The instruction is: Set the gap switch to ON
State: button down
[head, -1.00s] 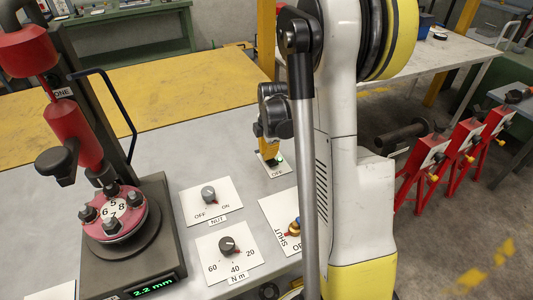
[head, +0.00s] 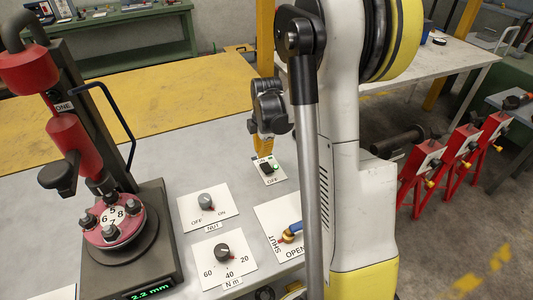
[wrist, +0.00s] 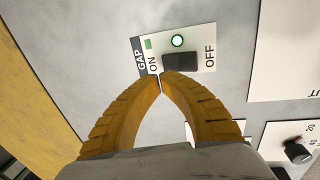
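The gap switch is a black rocker (wrist: 180,63) on a white plate (wrist: 209,56) marked GAP, with ON at the left and OFF at the right in the wrist view. I cannot tell the rocker's tilt for certain.
The NUT knob (head: 206,201), the N.m dial (head: 222,251) and the SHUT/OPEN valve handle (head: 291,231) sit on the same grey bench. A dark press (head: 160,225) with a red head stands at the left. Bare bench lies left of the switch.

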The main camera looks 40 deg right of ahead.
notch_tip(320, 180, up, 5)
jog(key=p, duration=0.1)
notch_tip(320, 180, up, 6)
jog(key=p, duration=0.2)
send_over(264, 163)
jog(key=shift+w+a, duration=0.25)
jog(key=shift+a, duration=0.1)
